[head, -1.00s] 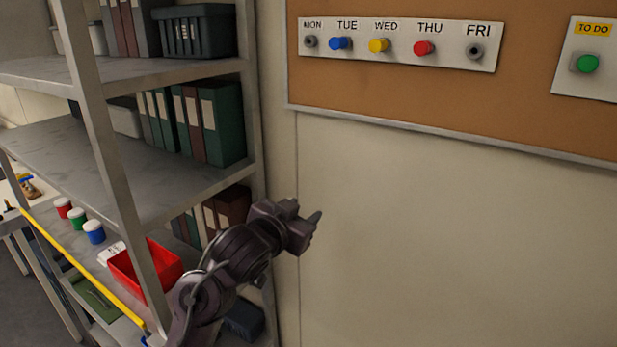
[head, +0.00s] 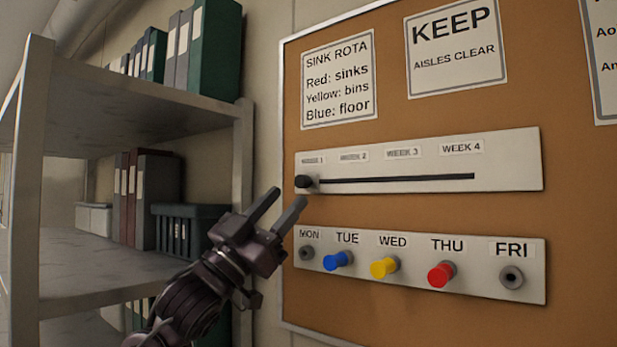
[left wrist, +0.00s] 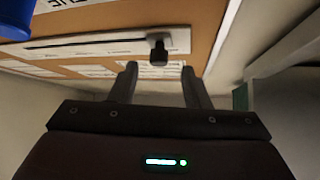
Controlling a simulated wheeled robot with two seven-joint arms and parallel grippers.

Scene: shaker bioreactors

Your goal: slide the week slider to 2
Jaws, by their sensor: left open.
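The week slider's black knob (head: 305,182) sits at the left end of a dark slot (head: 400,179) on a white panel (head: 515,165), under the Week 1 label. The Week 2 label (head: 354,156) is just right of it. My left gripper (head: 280,204) is open and empty, just left of and below the knob in the head view. In the left wrist view the knob (left wrist: 158,52) shows beyond and between the open fingers (left wrist: 158,82), apart from them. My right gripper is not in view.
Below the slider is a day panel (head: 430,268) with a blue peg (head: 338,260), a yellow peg (head: 384,267) and a red peg (head: 441,274). Paper notices hang above on the cork board (head: 580,200). A metal shelf (head: 90,265) with binders stands at left.

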